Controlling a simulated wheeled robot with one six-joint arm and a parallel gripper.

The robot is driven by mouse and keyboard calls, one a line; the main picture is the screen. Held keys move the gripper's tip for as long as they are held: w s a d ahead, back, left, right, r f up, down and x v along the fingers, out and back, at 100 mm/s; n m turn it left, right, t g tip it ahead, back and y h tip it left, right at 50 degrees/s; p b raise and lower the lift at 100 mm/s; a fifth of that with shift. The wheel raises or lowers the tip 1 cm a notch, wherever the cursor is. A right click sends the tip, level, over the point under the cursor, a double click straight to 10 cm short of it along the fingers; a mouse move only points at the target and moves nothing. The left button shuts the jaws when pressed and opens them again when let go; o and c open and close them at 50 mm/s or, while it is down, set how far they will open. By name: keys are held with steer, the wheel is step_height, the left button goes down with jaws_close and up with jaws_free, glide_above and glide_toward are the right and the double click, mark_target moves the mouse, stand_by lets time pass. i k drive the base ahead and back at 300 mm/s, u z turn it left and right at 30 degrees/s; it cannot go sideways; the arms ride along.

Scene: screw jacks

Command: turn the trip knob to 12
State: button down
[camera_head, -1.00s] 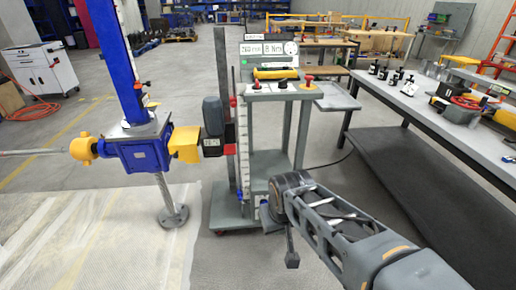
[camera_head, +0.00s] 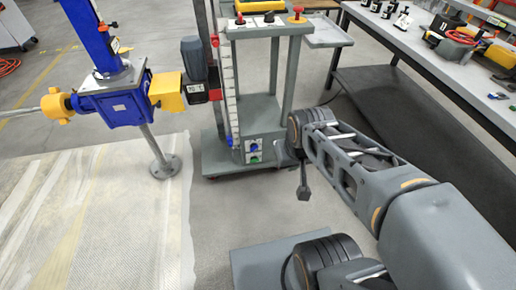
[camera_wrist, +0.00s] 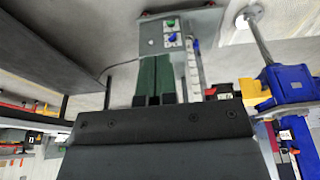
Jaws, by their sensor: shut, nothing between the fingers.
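No knob can be picked out as the trip knob by its label, which is too small to read. A blue knob (camera_head: 253,147) and a green knob (camera_head: 254,159) sit on a small grey box low on the cart. In the wrist view the blue knob (camera_wrist: 173,37) and green knob (camera_wrist: 171,22) appear upside down, beyond my fingertips.
The grey cart (camera_head: 215,160) carries a vertical white scale (camera_head: 228,75). To its left stand a blue screw jack (camera_head: 115,97), yellow coupling and dark motor (camera_head: 193,58). A long workbench (camera_head: 440,75) runs along the right.

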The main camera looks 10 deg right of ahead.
mark_target(253, 147)
steer(key=u, duration=0.55)
steer(key=k, duration=1.25)
steer(key=u, duration=0.9)
steer(key=i, duration=2.2)
steer(key=z, duration=1.6)
steer(key=i, duration=0.75)
steer(key=z, duration=0.7)
